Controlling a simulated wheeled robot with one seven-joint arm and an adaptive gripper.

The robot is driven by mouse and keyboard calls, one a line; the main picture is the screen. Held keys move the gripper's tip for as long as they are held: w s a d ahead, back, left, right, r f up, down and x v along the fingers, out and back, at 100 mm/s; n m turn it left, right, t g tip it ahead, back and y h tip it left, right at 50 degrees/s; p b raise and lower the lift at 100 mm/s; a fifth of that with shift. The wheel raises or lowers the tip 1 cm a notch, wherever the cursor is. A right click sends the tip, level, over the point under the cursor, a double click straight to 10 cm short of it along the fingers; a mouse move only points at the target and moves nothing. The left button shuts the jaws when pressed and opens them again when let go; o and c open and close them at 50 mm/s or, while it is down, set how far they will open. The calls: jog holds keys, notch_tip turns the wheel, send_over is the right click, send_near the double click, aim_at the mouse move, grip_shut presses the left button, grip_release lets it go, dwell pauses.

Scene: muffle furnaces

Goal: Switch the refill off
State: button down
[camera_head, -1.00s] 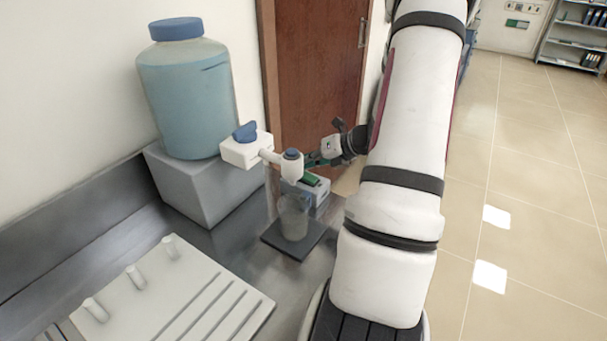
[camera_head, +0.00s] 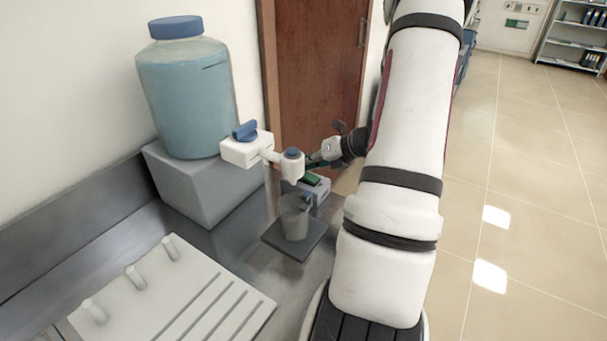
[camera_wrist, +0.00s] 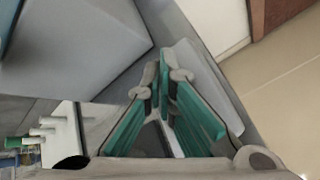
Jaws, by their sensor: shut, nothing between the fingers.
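A large jar (camera_head: 187,103) of bluish liquid with a blue lid stands on a grey block. A white tap body (camera_head: 243,152) with a blue knob (camera_head: 245,130) is in front of it, its spout (camera_head: 291,168) pointing down over a clear beaker (camera_head: 294,220). My gripper (camera_head: 310,161) is just behind and right of the spout, partly hidden by it. In the wrist view my gripper (camera_wrist: 162,88) has its green-padded fingers together at the tips, with nothing between them. The knob cannot be made out in the wrist view.
A white pegged rack (camera_head: 200,290) lies on the front of the metal counter. A brown door (camera_head: 318,70) is behind. Open tiled floor lies right.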

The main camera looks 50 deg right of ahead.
aim_at(310, 174)
jog(key=shift+f, duration=0.35)
dwell(0.5)
dwell(0.3)
jog(key=shift+r+p, duration=0.35)
jog(key=shift+r, duration=0.45)
jog(key=shift+s+r, duration=0.1)
jog(key=shift+s+r+p, duration=0.2)
jog(key=shift+r+p, duration=0.75)
jog(key=shift+r, duration=0.3)
jog(key=shift+s+r+p, duration=0.15)
jog(key=shift+r+p, duration=0.75)
jog(key=shift+r, duration=0.3)
jog(key=shift+f, duration=0.1)
